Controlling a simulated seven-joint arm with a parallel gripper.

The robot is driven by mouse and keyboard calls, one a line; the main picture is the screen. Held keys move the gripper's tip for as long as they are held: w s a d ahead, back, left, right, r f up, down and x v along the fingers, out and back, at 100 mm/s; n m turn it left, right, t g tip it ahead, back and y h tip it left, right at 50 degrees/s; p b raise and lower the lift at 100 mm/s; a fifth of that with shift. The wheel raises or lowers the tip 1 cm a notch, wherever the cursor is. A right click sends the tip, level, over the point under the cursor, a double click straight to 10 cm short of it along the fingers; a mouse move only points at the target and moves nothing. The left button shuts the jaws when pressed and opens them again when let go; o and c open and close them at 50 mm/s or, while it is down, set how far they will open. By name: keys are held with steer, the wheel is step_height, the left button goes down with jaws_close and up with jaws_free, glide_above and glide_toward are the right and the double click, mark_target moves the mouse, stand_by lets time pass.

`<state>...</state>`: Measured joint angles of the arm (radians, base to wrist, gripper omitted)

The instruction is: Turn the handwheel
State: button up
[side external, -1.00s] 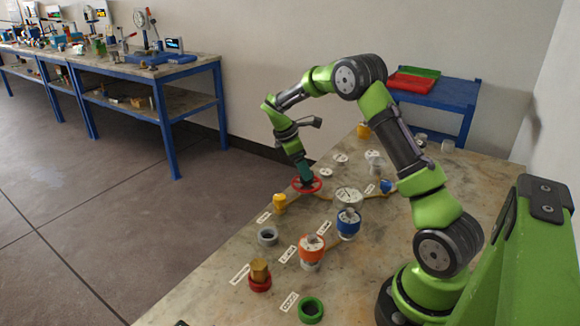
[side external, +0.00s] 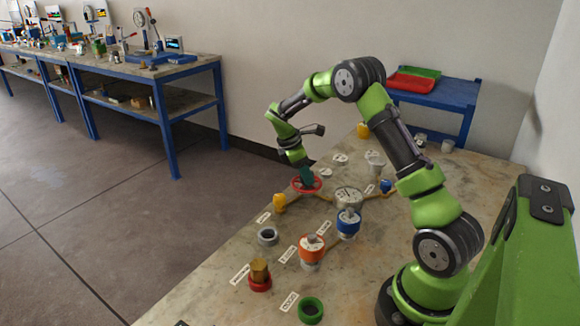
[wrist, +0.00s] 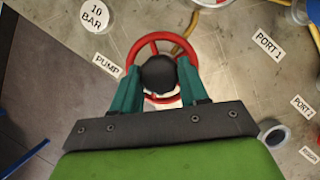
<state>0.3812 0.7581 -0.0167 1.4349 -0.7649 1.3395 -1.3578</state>
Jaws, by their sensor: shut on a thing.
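The handwheel is a red spoked ring near the table's far left edge in the side view (side external: 304,192). In the wrist view its rim (wrist: 133,50) and spokes show around a dark round hub (wrist: 158,74). My gripper (side external: 307,177) reaches down to the wheel at a tilt. In the wrist view my gripper's teal fingers (wrist: 160,84) stand on either side of the dark hub, shut on the handwheel. The fingers and hub hide the near part of the rim, and the exact contact is hard to see.
A yellow fitting (side external: 279,203) stands just in front of the wheel. A white round gauge (side external: 349,197) and a blue-banded vessel (side external: 348,224) stand to its right. A tan hose (side external: 378,197) runs nearby. PUMP (wrist: 107,65) and PORT 1 (wrist: 268,45) labels lie flat.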

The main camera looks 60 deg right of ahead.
steer(key=shift+m, duration=0.3)
steer(key=m+y, duration=0.1)
steer(key=m, duration=0.1)
steer(key=m+g+y, duration=0.1)
steer(key=m, duration=0.2)
steer(key=shift+w+d, duration=0.15)
steer(key=m+y, duration=0.1)
steer(key=m, duration=0.2)
steer(key=m+y, duration=0.1)
steer(key=m, duration=0.2)
steer(key=shift+d+m, duration=0.15)
steer(key=shift+m, duration=0.15)
steer(key=m+y, duration=0.1)
steer(key=m, duration=0.1)
steer(key=m+y, duration=0.1)
steer(key=m, duration=0.2)
steer(key=shift+d+m+t, duration=0.1)
steer(key=shift+m+t, duration=0.2)
steer(key=shift+t, duration=0.1)
steer(key=m, duration=0.2)
steer(key=m+t+y, duration=0.1)
steer(key=m, duration=0.1)
steer(key=m+t, duration=0.1)
steer(key=shift+s+d+m, duration=0.1)
steer(key=shift+s+m, duration=0.15)
steer(key=shift+m, duration=0.15)
steer(key=o, duration=1.1)
steer(key=shift+y, duration=0.3)
steer(key=shift+c, duration=0.2)
steer(key=shift+r, duration=0.1)
